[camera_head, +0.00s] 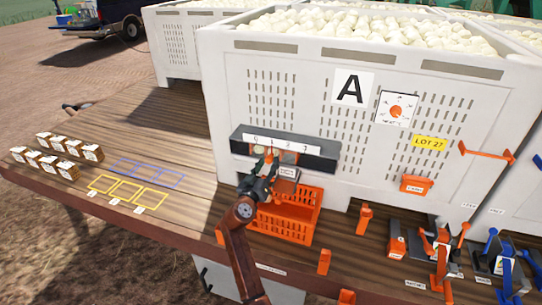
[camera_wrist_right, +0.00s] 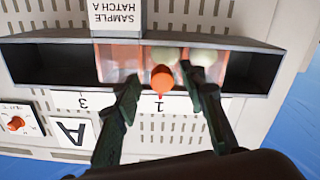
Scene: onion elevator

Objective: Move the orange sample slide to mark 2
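The orange sample slide shows in the right wrist view as an orange knob (camera_wrist_right: 162,80) at the sample hatch (camera_wrist_right: 38,62), in line with the printed 1. The hatch (camera_head: 325,153) also shows in the head view, low on the front of white bin A, with a number strip (camera_head: 283,142) above its opening. My right gripper (camera_head: 265,160) is at the hatch. In the right wrist view my right gripper (camera_wrist_right: 163,90) is open, with one finger on each side of the knob and gaps between. Its fingers hide part of the number strip. My left gripper is not in view.
An orange crate (camera_head: 290,222) stands on the wooden deck below the hatch. Several small labelled boxes (camera_head: 50,165) stand at the left, near yellow and blue outlines (camera_head: 128,190). Orange and blue levers (camera_head: 440,255) stand at the right.

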